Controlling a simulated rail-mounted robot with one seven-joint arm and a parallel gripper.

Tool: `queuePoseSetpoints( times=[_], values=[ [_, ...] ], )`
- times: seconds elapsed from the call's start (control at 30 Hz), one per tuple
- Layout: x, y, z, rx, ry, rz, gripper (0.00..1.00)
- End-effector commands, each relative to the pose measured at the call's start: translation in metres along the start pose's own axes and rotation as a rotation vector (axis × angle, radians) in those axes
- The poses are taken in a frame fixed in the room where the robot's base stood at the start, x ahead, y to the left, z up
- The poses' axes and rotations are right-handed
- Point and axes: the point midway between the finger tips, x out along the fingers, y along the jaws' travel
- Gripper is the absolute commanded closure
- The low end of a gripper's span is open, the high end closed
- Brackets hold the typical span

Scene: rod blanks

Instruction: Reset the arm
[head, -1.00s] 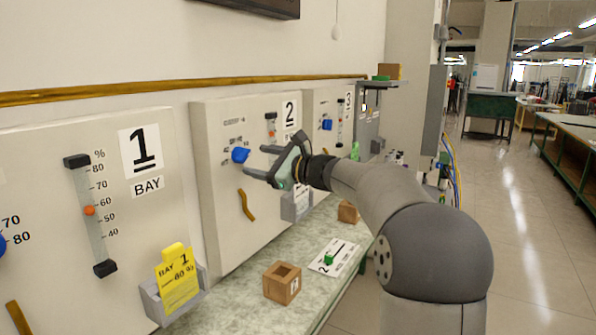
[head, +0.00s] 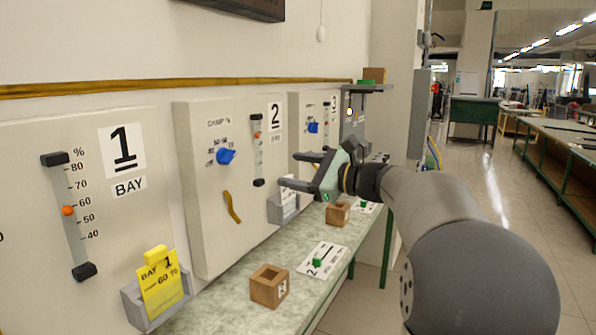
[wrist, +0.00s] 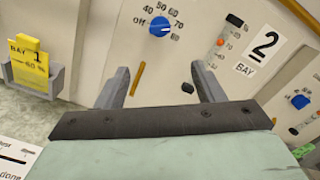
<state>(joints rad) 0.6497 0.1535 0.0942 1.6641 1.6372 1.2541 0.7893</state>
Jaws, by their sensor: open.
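My gripper (head: 302,172) is open and empty. In the head view it stands out in front of the bay 2 panel (head: 202,245), to the right of its blue knob (head: 226,156) and apart from it. In the wrist view the two fingers of my gripper (wrist: 163,85) are spread wide toward the panel, with the blue knob (wrist: 159,27) beyond them. The knob's pointer setting is too small to tell surely. My arm reaches in from the lower right of the head view.
The bay 1 panel (head: 25,180) holds a gauge with an orange float (head: 68,210). A yellow card (head: 161,290) sits in a grey holder. The aisle at right is clear.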

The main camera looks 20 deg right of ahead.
Motion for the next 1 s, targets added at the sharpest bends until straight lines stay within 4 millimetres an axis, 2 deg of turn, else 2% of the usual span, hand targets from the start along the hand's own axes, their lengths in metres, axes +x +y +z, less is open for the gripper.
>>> queuePoseSetpoints(
  times=[0.3,0.37,0.47,0.53,0.6,0.67,0.7,0.8,0.9,1.0],
  values=[
    [0.001,0.001,0.0,-0.002,0.002,0.003,0.38],
    [0.008,0.021,-0.002,-0.034,0.037,0.055,0.38],
    [0.021,0.075,-0.01,-0.129,0.126,0.196,0.38],
    [0.024,0.125,-0.019,-0.233,0.199,0.339,0.38],
    [0.018,0.179,-0.029,-0.359,0.264,0.503,0.38],
    [0.006,0.223,-0.037,-0.48,0.304,0.653,0.38],
    [-0.005,0.251,-0.043,-0.569,0.324,0.758,0.38],
    [-0.044,0.314,-0.058,-0.811,0.34,1.034,0.38],
    [-0.09,0.362,-0.072,-1.065,0.303,1.31,0.38],
    [-0.13,0.388,-0.084,-1.287,0.233,1.534,0.38]
  ],
)
